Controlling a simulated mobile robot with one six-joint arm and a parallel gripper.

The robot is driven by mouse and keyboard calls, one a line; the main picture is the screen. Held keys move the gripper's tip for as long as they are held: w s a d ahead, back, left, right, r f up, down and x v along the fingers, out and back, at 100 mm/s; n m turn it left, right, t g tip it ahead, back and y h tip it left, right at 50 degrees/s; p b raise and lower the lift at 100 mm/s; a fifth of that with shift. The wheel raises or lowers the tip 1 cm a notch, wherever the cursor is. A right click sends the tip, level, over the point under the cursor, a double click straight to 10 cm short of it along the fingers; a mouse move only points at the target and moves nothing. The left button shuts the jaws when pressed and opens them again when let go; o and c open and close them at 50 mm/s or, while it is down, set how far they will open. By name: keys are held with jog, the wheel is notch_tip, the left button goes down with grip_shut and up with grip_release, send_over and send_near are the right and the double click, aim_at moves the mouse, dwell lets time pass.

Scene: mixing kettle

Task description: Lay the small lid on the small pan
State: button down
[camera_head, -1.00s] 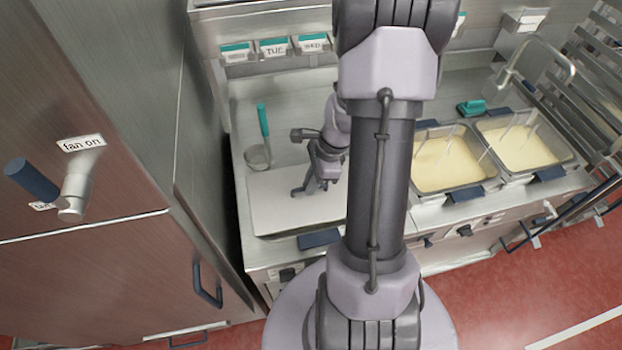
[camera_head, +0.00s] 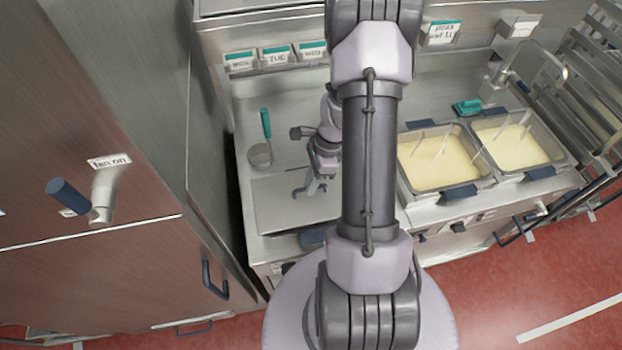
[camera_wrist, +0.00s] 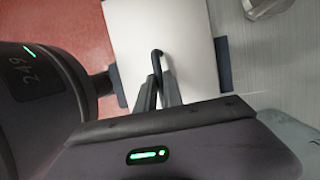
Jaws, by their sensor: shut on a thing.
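The small lid (camera_head: 275,205) is a flat grey metal plate. In the head view it lies over the small pan at the left of the counter and hides the pan's inside. The pan shows by its dark blue grip (camera_head: 313,238) at the front. My gripper (camera_head: 307,190) is above the lid, shut on its dark handle. In the wrist view the lid (camera_wrist: 185,35) looks pale and the hooked handle (camera_wrist: 157,58) is between my fingers. Dark blue pan grips show at both sides, one of them on the right (camera_wrist: 222,62). I cannot tell whether the lid fully touches the rim.
A green-handled ladle (camera_head: 264,135) lies behind the pan. Two pans of pale yellow liquid (camera_head: 440,160) stand to the right. A tall steel cabinet (camera_head: 100,200) closes off the left. Labelled boxes (camera_head: 277,56) line the back.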

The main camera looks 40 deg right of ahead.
jog(key=shift+w+g+y+p, duration=0.1)
jog(key=shift+g+y+p, duration=0.25)
jog(key=shift+p, duration=0.9)
jog(key=shift+f+b, duration=0.2)
jog(key=shift+b, duration=0.4)
jog(key=shift+r, duration=0.1)
jog(key=shift+f+b, duration=1.15)
jog(key=shift+f, duration=0.05)
jog(key=shift+f, duration=0.2)
jog(key=c, duration=0.9)
grip_release()
